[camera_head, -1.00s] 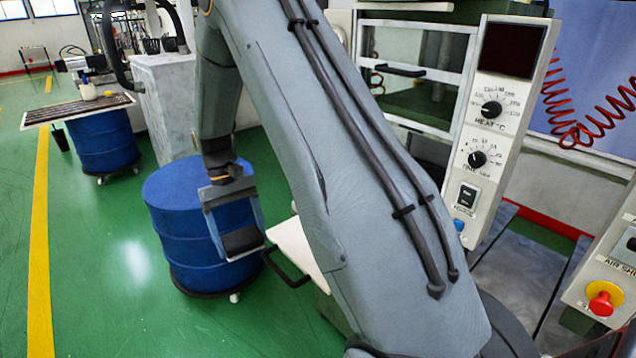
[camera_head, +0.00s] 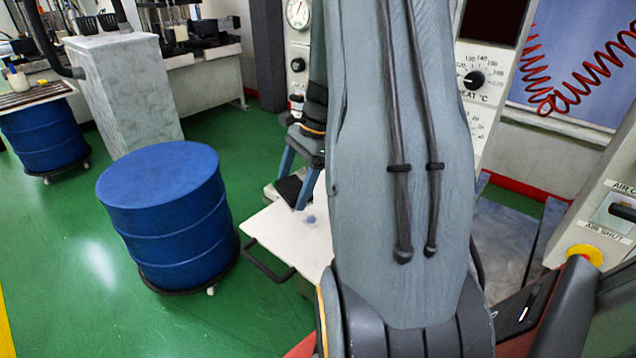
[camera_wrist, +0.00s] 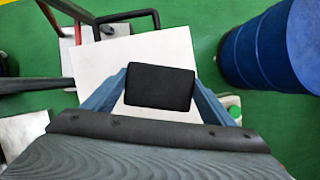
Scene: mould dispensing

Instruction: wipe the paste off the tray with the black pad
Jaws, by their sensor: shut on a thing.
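My gripper (camera_wrist: 160,90) is shut on the black pad (camera_wrist: 160,87), which sits between its two blue-grey fingers in the wrist view. In the head view the pad (camera_head: 289,189) is partly hidden by the fingers and shows above the white tray (camera_head: 272,243). The tray also shows beneath the pad in the wrist view (camera_wrist: 100,65). A small bluish-grey smear of paste (camera_head: 310,219) lies on the tray, just beside a fingertip. I cannot tell whether the pad touches the tray. My arm hides the tray's right part.
A blue drum (camera_head: 170,215) on a wheeled base stands left of the tray. A dark handle (camera_head: 268,262) sticks out at the tray's front left. A machine panel with dials (camera_head: 478,85) stands behind my arm. Green floor is free in the left foreground.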

